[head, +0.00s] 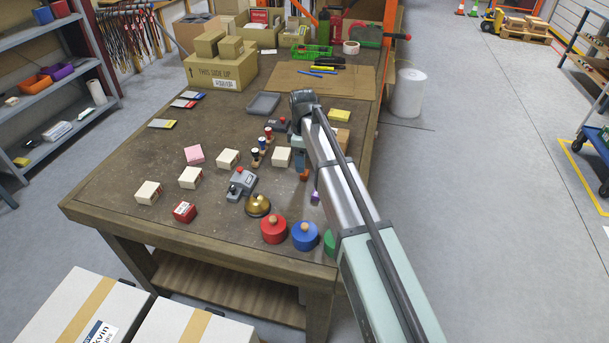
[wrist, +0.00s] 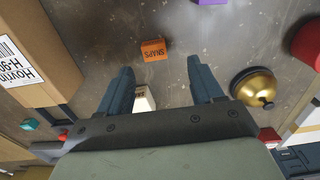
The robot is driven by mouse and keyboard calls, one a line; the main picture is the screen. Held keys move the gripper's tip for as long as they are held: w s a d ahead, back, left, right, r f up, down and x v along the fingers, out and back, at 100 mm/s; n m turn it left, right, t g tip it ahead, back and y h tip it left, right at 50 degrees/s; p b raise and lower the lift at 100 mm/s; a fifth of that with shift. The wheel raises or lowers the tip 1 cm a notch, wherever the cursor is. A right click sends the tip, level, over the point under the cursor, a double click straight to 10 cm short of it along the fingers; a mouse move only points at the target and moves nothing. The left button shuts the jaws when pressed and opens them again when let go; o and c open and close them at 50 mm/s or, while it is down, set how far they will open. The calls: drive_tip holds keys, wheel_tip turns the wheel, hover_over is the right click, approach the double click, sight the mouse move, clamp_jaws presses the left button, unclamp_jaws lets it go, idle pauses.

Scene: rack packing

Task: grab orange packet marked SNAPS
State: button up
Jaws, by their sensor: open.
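The orange packet marked SNAPS (wrist: 154,50) lies on the table, near the top middle of the wrist view. In the head view an orange-brown piece (head: 305,174) shows just below my gripper, partly hidden by it. My gripper (wrist: 165,82) is open, with its two dark blue fingers apart and nothing held between them. The packet appears just beyond the fingertips, roughly in line with the gap. My gripper also shows in the head view (head: 302,160), over the right part of the table.
A brass bell (wrist: 254,87) and a red round container (wrist: 308,44) stand right of the packet in the wrist view. A cardboard box (wrist: 38,50) is at left. A purple block (wrist: 210,2) lies at the top edge. A cream block (wrist: 144,100) sits between the fingers' bases.

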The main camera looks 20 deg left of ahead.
sight(305, 174)
drive_tip(key=shift+w+a+f, duration=0.1)
drive_tip(key=shift+w+f, duration=0.1)
drive_tip(key=shift+f, duration=1.2)
drive_tip(key=shift+w+f, duration=0.2)
drive_tip(key=shift+f, duration=1.2)
drive_tip(key=shift+c, duration=0.4)
drive_tip(key=c, duration=1)
